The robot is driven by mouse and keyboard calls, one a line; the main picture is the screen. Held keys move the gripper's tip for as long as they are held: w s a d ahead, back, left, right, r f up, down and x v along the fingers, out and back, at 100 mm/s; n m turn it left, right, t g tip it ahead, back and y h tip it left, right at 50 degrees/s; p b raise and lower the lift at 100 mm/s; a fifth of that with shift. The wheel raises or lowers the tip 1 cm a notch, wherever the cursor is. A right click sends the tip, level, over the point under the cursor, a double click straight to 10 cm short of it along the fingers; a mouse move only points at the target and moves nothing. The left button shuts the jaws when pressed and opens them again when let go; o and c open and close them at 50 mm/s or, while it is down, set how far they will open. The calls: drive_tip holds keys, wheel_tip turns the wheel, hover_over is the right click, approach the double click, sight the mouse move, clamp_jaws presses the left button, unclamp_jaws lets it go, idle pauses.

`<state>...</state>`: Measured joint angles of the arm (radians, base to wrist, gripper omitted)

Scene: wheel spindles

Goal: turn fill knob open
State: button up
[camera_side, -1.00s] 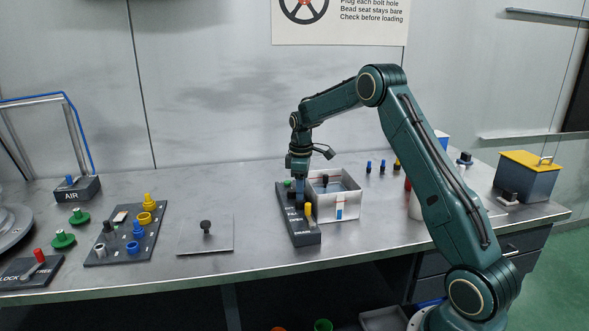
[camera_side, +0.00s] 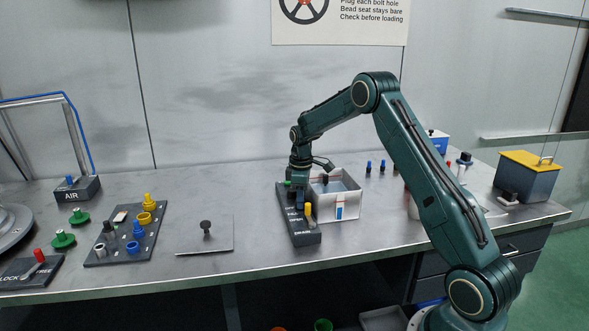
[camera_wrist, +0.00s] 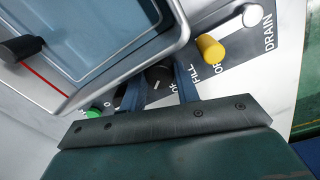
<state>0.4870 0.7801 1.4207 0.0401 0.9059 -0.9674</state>
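The fill knob (camera_wrist: 158,78) is a round black knob with a white line on its top, next to the word FILL on a dark panel. In the side view the panel (camera_side: 303,239) sits on the bench, and the knob is mostly hidden by my gripper (camera_side: 297,198). My gripper (camera_wrist: 161,88) is low over the panel, its two dark blue fingers on either side of the knob. The fingers look apart; whether they touch the knob is hard to tell.
A yellow knob (camera_wrist: 210,48) by DRAIN and a green knob (camera_wrist: 94,113) flank the fill knob on the panel. A grey-walled tank (camera_side: 348,207) with bluish contents stands close to the right. Bench to the left holds a flat plate (camera_side: 190,245).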

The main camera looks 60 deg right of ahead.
drive_tip(key=shift+m, duration=2.3)
drive_tip(key=o, duration=1)
drive_tip(key=shift+c, duration=0.2)
drive_tip(key=shift+d+n, duration=0.1)
drive_tip(key=shift+n, duration=0.2)
